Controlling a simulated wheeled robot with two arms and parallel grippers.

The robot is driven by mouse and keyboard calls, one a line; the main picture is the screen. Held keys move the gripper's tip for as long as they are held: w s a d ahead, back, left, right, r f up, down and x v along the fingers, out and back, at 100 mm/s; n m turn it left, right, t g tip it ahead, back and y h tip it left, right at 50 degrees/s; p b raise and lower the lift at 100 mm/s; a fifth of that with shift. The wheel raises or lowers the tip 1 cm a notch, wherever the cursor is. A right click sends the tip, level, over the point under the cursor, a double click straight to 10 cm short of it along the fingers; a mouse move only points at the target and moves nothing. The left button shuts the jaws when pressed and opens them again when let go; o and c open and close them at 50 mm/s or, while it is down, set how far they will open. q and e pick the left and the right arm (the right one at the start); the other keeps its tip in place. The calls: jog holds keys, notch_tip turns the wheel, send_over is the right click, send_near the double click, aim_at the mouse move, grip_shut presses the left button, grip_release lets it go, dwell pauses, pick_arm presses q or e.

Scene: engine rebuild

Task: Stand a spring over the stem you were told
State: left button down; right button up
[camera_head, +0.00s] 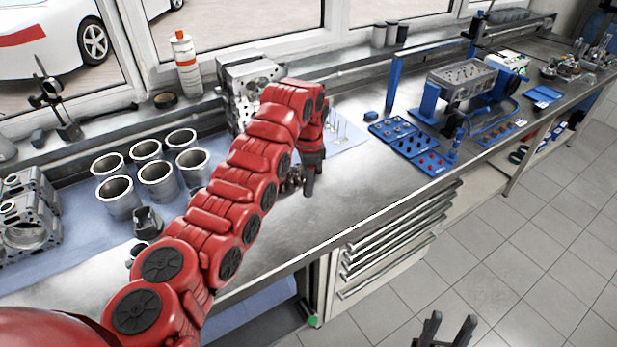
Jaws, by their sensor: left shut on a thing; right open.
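My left arm crosses the view from the lower left, and its gripper (311,178) points down over the near part of the bench. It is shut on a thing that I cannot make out. My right gripper (452,320) is open and empty at the bottom edge, over the floor in front of the bench. A cylinder head (462,80) sits in a blue stand (429,101) further right. Blue trays (436,163) with small parts lie in front of it. Springs and stems are too small to tell apart from here.
Several metal cylinder liners (157,171) and an engine block (25,215) stand at the left. Another metal block (247,88) stands behind my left arm. Small metal parts (290,180) lie by my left gripper. The bench top (375,193) is clear between that gripper and the trays.

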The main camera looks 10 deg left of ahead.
pick_arm(q)
jog(key=s+a+f+n, duration=0.1)
jog(key=s+f+n, duration=0.5)
jog(key=s+f, duration=0.4)
jog(key=s+a+f+n, duration=0.1)
jog(key=s+f+n, duration=0.5)
jog(key=s+f, duration=0.5)
notch_tip(320, 180, down, 6)
jog(key=shift+s+r+n, duration=0.2)
jog(key=shift+s+n, duration=0.1)
jog(key=shift+n, duration=0.1)
